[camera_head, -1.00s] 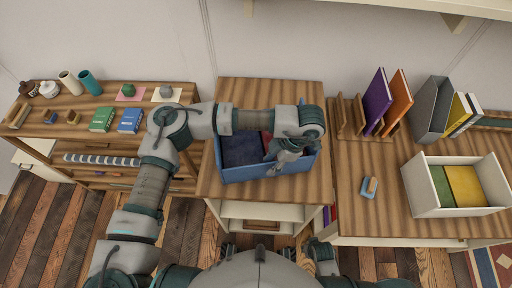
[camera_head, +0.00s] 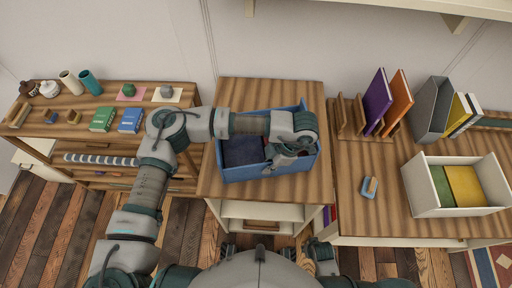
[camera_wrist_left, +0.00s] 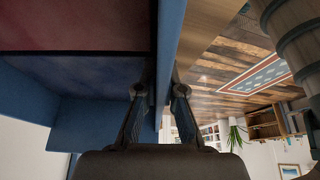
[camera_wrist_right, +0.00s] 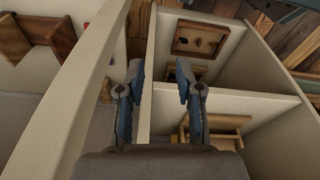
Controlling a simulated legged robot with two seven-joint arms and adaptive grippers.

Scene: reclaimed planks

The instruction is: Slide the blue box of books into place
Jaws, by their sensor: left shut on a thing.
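The blue box (camera_head: 240,174) stands open-topped on the middle wooden cabinet, with dark blue and dark red books (camera_head: 242,151) inside. My left gripper (camera_head: 279,164) reaches down over the box's front right part and partly covers it. In the left wrist view, my left gripper's fingers (camera_wrist_left: 157,88) are on either side of the blue box wall (camera_wrist_left: 168,45) and shut on it. In the right wrist view, my right gripper (camera_wrist_right: 160,70) has its fingers apart, near the edge of a cream cabinet panel. The right gripper does not show clearly in the head view.
The middle cabinet top (camera_head: 260,93) is bare behind the box. A right-hand table holds a cream box of books (camera_head: 433,207), a small blue-and-tan object (camera_head: 369,188) and upright books (camera_head: 378,100). A left shelf unit holds cups, jars and books (camera_head: 103,119).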

